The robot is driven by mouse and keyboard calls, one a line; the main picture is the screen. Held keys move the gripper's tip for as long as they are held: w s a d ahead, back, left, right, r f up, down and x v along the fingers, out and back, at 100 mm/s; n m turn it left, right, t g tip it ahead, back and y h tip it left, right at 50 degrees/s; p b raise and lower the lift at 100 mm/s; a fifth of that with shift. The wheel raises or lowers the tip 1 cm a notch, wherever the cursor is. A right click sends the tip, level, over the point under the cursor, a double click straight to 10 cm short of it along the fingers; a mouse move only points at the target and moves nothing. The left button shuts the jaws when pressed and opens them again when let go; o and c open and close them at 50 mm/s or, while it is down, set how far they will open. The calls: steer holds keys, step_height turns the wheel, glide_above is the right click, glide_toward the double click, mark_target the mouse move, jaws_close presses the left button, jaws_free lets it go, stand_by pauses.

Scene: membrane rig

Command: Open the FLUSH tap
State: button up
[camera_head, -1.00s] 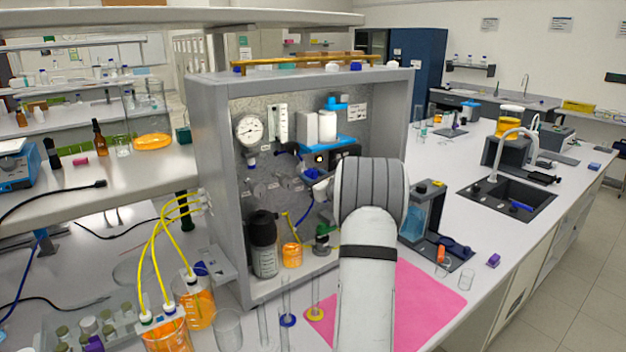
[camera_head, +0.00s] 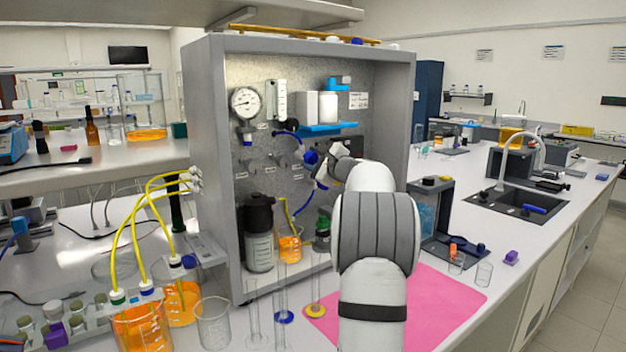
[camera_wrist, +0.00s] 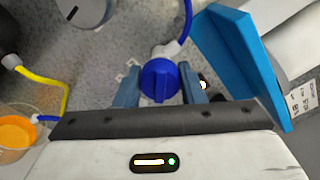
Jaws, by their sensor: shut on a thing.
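A round blue tap knob (camera_wrist: 160,80) sits on a white fitting with a blue tube, close to the grey panel in the wrist view. My gripper (camera_wrist: 160,70) has one blue-grey finger on each side of this knob and is shut on it. In the head view my gripper (camera_head: 325,163) reaches into the rig, where blue parts (camera_head: 311,157) show at its tip. My arm hides part of that area. No FLUSH label is readable, and I cannot tell how far the knob is turned.
The grey rig frame (camera_head: 219,170) surrounds the panel. A blue shelf (camera_head: 328,127) juts out above my gripper, and its blue side is close right in the wrist view (camera_wrist: 235,62). A dark-capped bottle (camera_head: 259,240) and orange beaker (camera_head: 289,245) stand below. Glass cylinders stand in front.

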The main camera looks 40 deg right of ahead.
steer(key=n+b, duration=0.2)
steer(key=b, duration=0.1)
steer(key=n+b, duration=0.2)
steer(key=b, duration=0.1)
steer(key=shift+f+n, duration=0.3)
steer(key=shift+f, duration=0.05)
steer(key=n+b, duration=0.4)
steer(key=shift+r, duration=0.2)
steer(key=shift+n+b, duration=0.3)
steer(key=shift+b, duration=0.05)
steer(key=shift+r, duration=0.1)
steer(key=o, duration=1)
steer(key=shift+s, duration=0.1)
steer(key=s+b, duration=0.1)
steer(key=s, duration=0.6)
steer(key=shift+s+b, duration=0.3)
